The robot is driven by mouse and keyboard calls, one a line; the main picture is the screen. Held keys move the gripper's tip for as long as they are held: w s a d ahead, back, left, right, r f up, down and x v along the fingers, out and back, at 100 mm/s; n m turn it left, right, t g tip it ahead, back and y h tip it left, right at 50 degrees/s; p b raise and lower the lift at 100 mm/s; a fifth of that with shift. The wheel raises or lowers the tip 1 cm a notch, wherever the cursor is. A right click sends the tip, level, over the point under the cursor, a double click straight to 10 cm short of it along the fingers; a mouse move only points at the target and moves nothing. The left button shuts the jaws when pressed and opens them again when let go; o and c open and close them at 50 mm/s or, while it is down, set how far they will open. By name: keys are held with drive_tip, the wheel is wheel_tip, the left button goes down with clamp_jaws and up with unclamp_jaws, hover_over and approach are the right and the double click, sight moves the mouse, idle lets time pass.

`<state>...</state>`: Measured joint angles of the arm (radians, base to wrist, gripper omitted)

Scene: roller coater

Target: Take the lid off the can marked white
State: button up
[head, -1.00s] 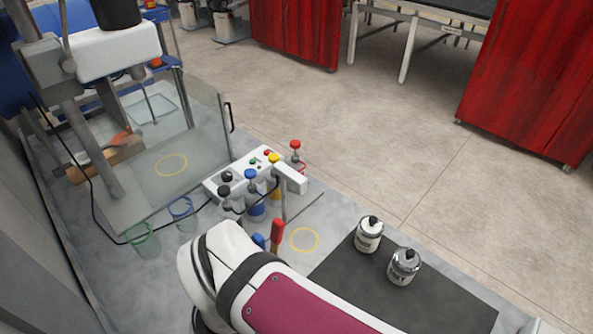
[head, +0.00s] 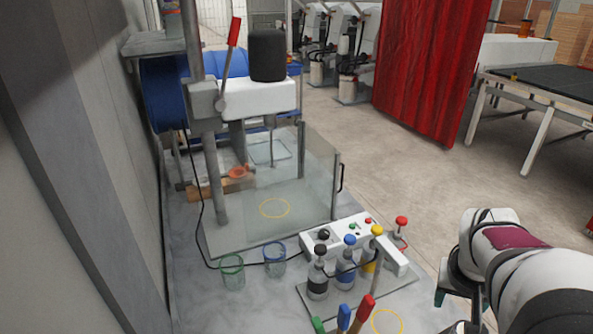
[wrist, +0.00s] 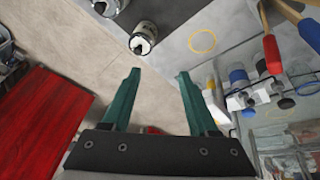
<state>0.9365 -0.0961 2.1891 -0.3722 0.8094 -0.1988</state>
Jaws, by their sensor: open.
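Two small pale cans with dark knobs show in the wrist view. One can (wrist: 146,30) lies just beyond my fingertips at the upper middle; the other can (wrist: 108,6) is cut off by the top edge. Their labels cannot be read here, so I cannot tell which is marked white. My gripper (wrist: 158,75) is open with nothing between its green fingers. In the head view my gripper (head: 462,302) points down at the lower right, and the cans are mostly out of frame.
A control box (head: 345,236) with capped bottles (head: 345,268) stands left of my gripper. Colour-handled tools (head: 363,315) stick up at the bottom. A clear-screened machine (head: 290,190) and two cups (head: 232,272) are farther left. Open floor lies beyond the bench.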

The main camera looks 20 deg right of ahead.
drive_tip(key=s+d+m, duration=0.3)
drive_tip(key=d+m, duration=0.1)
drive_tip(key=d, duration=0.1)
drive_tip(key=x, duration=1.5)
drive_tip(key=shift+w+d+f, duration=0.2)
drive_tip(key=shift+w+f, duration=0.1)
clamp_jaws()
